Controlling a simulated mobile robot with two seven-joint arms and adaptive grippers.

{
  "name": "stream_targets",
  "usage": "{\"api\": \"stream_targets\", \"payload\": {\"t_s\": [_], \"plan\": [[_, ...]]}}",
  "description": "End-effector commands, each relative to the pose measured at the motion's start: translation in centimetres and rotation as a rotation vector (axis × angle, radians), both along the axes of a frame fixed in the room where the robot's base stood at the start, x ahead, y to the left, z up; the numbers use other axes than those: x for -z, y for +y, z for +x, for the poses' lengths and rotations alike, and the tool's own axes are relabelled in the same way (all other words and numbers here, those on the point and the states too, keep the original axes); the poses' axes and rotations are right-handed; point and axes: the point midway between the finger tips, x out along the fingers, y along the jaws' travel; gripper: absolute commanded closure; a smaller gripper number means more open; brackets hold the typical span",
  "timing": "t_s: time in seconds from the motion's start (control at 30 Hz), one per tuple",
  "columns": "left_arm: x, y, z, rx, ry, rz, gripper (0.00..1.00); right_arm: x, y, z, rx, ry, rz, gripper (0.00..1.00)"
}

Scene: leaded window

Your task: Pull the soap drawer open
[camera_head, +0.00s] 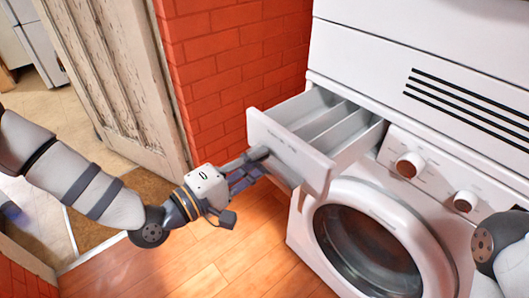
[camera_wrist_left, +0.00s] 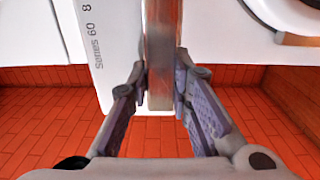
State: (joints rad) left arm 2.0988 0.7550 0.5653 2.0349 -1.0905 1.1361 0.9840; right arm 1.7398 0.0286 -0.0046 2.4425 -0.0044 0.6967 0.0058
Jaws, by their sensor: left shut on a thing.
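The white soap drawer (camera_head: 290,143) is pulled out from the upper left of the washing machine (camera_head: 336,205), with its inner compartments showing from above. My left gripper (camera_head: 262,164) is at the drawer's front panel, coming from the left. In the left wrist view, my left gripper (camera_wrist_left: 162,85) is shut on the drawer's handle (camera_wrist_left: 161,45), a brownish-grey bar. The white drawer front (camera_wrist_left: 100,50) with printed lettering lies beside the bar. Part of the handle is hidden behind the fingers in the head view. My right gripper is out of view.
The round door (camera_head: 375,245) and two knobs (camera_head: 409,165) are below and right of the drawer. A white slatted unit (camera_head: 430,60) stands above. A red brick wall (camera_head: 225,65) and a worn wooden door (camera_head: 115,75) are at left. The wooden floor (camera_head: 235,265) is clear.

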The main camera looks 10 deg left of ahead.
Motion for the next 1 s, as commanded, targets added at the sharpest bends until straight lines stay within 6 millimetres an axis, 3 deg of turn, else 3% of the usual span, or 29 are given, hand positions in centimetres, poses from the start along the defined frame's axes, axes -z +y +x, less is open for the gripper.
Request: {"api": "stream_targets", "payload": {"t_s": [0.27, 0.3, 0.37, 0.7, 1.0], "plan": [[0.8, 0.1, -0.3, 0.003, 0.017, 0.01, 1.0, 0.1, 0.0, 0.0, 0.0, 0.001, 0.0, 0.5], [0.8, 0.1, -0.3, 0.003, 0.017, 0.01, 0.76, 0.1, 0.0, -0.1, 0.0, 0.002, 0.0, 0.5], [0.8, 0.0, -0.3, 0.003, 0.018, 0.009, 0.63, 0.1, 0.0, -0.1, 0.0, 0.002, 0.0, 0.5], [0.4, 0.5, -0.6, 0.0, 0.008, 0.006, 0.63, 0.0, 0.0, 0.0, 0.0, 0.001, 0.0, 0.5], [0.3, 5.0, -6.7, -0.003, 0.01, 0.005, 0.63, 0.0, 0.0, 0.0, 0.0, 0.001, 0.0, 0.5]]}}
